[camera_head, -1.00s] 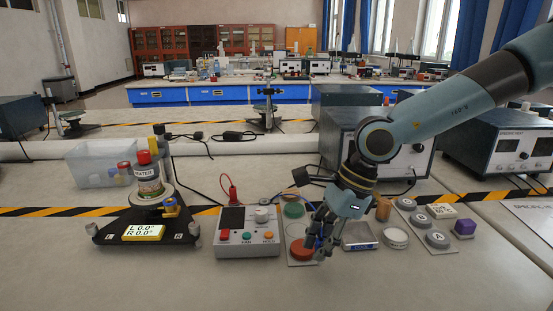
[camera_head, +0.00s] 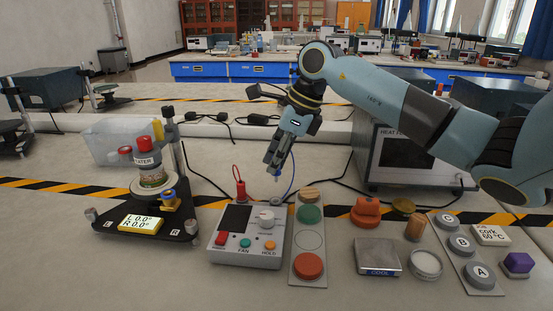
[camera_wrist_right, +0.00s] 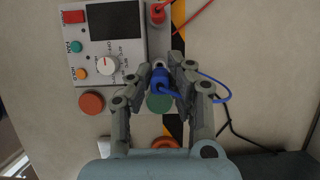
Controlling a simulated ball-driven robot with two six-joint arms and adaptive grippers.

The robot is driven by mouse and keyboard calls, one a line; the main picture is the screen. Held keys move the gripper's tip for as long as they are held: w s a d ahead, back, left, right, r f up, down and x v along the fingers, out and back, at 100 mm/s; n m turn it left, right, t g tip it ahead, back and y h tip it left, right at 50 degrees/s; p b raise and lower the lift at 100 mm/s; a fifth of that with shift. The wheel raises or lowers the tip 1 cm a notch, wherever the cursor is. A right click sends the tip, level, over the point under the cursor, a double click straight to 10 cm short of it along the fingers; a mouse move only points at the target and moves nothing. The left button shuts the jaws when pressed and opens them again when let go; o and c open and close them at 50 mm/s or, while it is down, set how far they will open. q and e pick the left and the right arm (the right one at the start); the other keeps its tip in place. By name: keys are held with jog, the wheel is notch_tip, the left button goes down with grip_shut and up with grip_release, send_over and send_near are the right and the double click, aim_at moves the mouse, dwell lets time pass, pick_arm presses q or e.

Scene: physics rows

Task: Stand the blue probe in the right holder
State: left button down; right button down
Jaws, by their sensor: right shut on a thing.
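My right gripper (camera_head: 276,168) is shut on the blue probe (camera_head: 277,179) and holds it in the air above the back right corner of the control box (camera_head: 232,250). In the right wrist view the blue probe (camera_wrist_right: 160,80) sits between the fingertips (camera_wrist_right: 162,77), with its blue cable looping off to the right. A red probe (camera_head: 240,190) with a red cable stands upright at the back of the control box. A small grey ring (camera_head: 277,202), perhaps the right holder, shows below the blue probe; the probe is apart from it. My left gripper is not in view.
Right of the box is a strip with a red disc (camera_head: 309,266) and a green disc (camera_head: 309,214). A scale (camera_head: 377,257) and a lettered pad strip (camera_head: 484,277) lie farther right. A black tripod stand (camera_head: 115,222) is at left.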

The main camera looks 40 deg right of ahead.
jog(key=shift+f+b, duration=0.3)
jog(key=shift+f, duration=0.3)
jog(key=shift+f+b, duration=0.55)
jog(key=shift+f, duration=0.7)
jog(key=shift+a, duration=0.1)
jog(key=shift+f+b, duration=1.65)
jog(key=shift+b, duration=0.25)
dwell(1.0)
jog(key=c, duration=0.9)
grip_release()
